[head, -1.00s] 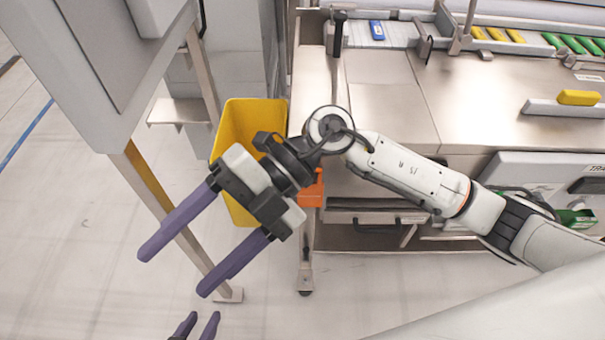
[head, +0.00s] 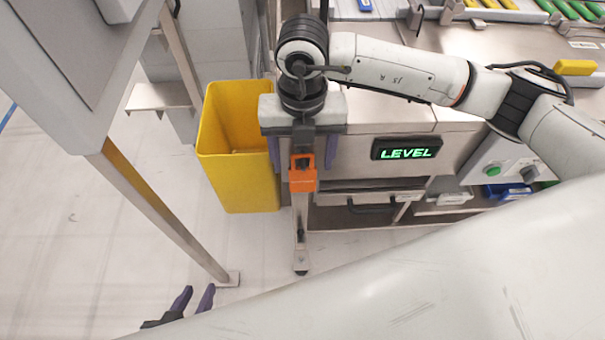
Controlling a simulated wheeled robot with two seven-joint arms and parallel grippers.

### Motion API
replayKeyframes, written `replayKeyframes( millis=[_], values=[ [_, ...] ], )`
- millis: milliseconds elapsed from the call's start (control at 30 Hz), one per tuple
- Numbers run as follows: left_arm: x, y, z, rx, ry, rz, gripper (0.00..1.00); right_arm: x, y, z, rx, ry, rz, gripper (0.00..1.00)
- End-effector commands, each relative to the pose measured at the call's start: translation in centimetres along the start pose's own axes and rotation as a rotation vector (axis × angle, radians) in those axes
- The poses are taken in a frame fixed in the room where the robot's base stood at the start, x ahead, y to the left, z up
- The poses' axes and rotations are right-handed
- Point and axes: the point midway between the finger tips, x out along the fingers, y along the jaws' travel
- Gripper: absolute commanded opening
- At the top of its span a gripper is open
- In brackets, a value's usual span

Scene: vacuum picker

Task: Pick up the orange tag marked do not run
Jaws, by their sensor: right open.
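The orange tag (head: 302,181) hangs at the front left corner of the steel machine, above its leg. No writing can be read on it. My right gripper (head: 302,164) is open and points down the picture, with one purple finger on each side of the tag's upper part. The fingers are apart from the tag in the picture; how far they reach in depth I cannot tell. My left gripper (head: 196,300) is at the bottom left with its two purple fingertips apart and nothing between them. My own pale arm or body covers the lower right.
A yellow bin (head: 240,185) stands just left of the tag. A grey post (head: 165,215) stands further left. A lit "LEVEL" display (head: 407,148) and a drawer handle (head: 372,207) are on the machine's front. The floor at the left is clear.

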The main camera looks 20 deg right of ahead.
Motion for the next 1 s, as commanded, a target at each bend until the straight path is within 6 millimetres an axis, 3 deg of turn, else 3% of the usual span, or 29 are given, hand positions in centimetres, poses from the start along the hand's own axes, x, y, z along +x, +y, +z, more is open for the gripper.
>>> replayKeyframes(
  millis=[233, 533, 567, 800, 1000],
  values=[
    [-0.1, 0.0, -0.1, -0.001, 0.001, 0.0, 0.31, 3.7, -0.1, -0.2, 0.0, 0.003, -0.001, 0.66],
    [-0.1, 0.0, -0.1, -0.002, 0.001, 0.0, 0.31, 4.3, 0.0, -0.1, -0.001, 0.002, 0.001, 0.66],
    [-0.1, 0.0, -0.1, -0.002, 0.001, 0.0, 0.31, 4.3, 0.0, -0.1, -0.001, 0.002, 0.001, 0.64],
    [-0.1, 0.0, -0.1, -0.001, 0.001, -0.001, 0.31, 4.3, 0.0, -0.1, -0.001, 0.002, 0.001, 0.23],
    [0.0, -0.1, -0.1, -0.001, 0.002, -0.001, 0.31, 4.3, 0.0, -0.1, -0.001, 0.001, 0.001, 0.22]
  ],
)
